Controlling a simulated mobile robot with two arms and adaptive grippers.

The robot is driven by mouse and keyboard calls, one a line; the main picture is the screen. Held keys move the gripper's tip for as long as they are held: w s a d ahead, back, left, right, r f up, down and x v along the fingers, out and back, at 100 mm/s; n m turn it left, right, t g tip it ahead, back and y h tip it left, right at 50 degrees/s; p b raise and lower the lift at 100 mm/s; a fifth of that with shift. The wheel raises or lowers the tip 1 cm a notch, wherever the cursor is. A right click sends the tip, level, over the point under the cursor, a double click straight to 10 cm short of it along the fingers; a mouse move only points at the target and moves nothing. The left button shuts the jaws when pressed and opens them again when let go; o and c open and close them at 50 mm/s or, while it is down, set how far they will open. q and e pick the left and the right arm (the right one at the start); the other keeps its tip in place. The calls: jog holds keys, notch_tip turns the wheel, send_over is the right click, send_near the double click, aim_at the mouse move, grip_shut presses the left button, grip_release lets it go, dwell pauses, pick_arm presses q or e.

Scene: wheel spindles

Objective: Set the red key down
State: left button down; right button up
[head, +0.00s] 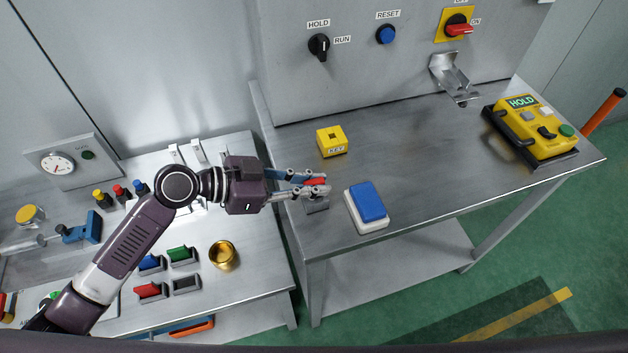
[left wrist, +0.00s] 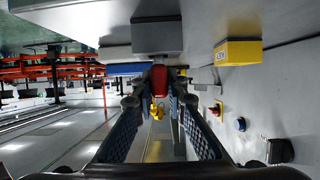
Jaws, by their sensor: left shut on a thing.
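My left gripper (head: 318,185) is shut on the red key (head: 313,181), over the left front part of the grey metal table (head: 430,147). In the left wrist view the red key (left wrist: 158,79) sits between the two fingertips. A small grey block (head: 317,205) is on the table just below the gripper, partly hidden by the fingers. It also shows in the left wrist view (left wrist: 157,37), close to the key; I cannot tell if they touch. My right gripper is not in view.
A blue pad on a white base (head: 367,203) is right of the gripper. A yellow HOLD pendant (head: 532,126) lies on a dark stand at the right. The panel behind carries a HOLD/RUN knob (head: 319,46). A lower left bench (head: 215,285) holds switches and a brass cup (head: 223,254).

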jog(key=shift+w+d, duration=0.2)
pick_arm(q)
jog(key=shift+f, duration=0.15)
jog(key=c, duration=1.9)
grip_release()
jog(key=shift+c, duration=0.2)
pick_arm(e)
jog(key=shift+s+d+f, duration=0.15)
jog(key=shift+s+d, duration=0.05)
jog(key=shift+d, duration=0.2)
pick_arm(q)
jog(key=shift+r, duration=0.25)
jog(key=b+v, duration=0.3)
jog(key=v, duration=0.9)
jog(key=shift+b, duration=0.4)
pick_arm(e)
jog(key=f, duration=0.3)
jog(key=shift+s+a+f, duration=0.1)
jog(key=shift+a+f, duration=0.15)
